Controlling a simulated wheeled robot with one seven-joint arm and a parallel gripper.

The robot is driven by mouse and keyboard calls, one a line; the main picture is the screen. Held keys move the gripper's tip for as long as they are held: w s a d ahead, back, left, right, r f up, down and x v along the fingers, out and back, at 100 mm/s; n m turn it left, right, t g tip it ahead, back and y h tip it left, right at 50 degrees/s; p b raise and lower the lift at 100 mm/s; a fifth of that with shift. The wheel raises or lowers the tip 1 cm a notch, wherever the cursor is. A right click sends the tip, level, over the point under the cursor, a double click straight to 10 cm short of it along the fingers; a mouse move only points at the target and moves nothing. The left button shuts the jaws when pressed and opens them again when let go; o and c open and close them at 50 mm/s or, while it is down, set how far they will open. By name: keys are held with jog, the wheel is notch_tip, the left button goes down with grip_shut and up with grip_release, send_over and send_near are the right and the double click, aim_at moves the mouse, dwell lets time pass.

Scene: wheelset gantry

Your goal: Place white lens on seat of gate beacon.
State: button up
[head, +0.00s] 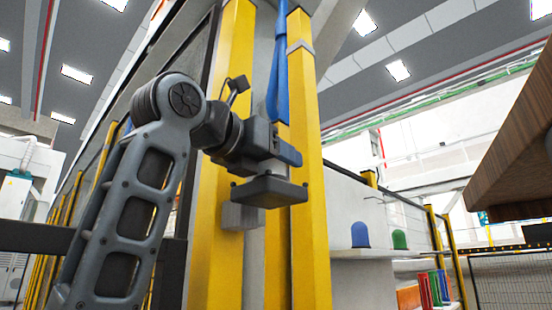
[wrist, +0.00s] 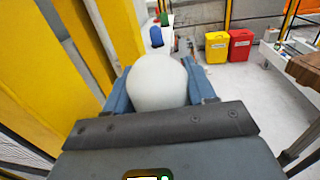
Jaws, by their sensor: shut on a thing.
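The white lens (wrist: 158,84) is a smooth rounded dome in the wrist view, held between the two blue fingers of my gripper (wrist: 158,70). In the head view my gripper (head: 286,150) is in front of the yellow posts, and I cannot make out the lens there. A grey box (head: 240,216) shows by the posts below my wrist; I cannot tell whether it belongs to the gate beacon. The beacon's seat is not clearly visible in either view.
Yellow posts (head: 311,200) stand close beside my gripper. A wooden board (head: 515,160) juts in at far right. Yellow (wrist: 217,47) and red (wrist: 241,45) bins stand on the floor.

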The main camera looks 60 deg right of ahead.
jog(key=shift+f, duration=0.1)
jog(key=o, duration=1.1)
jog(key=shift+c, duration=0.2)
jog(key=w+a+b, duration=0.2)
jog(key=a+b, duration=0.1)
jog(key=a, duration=0.8)
jog(key=shift+a, duration=0.4)
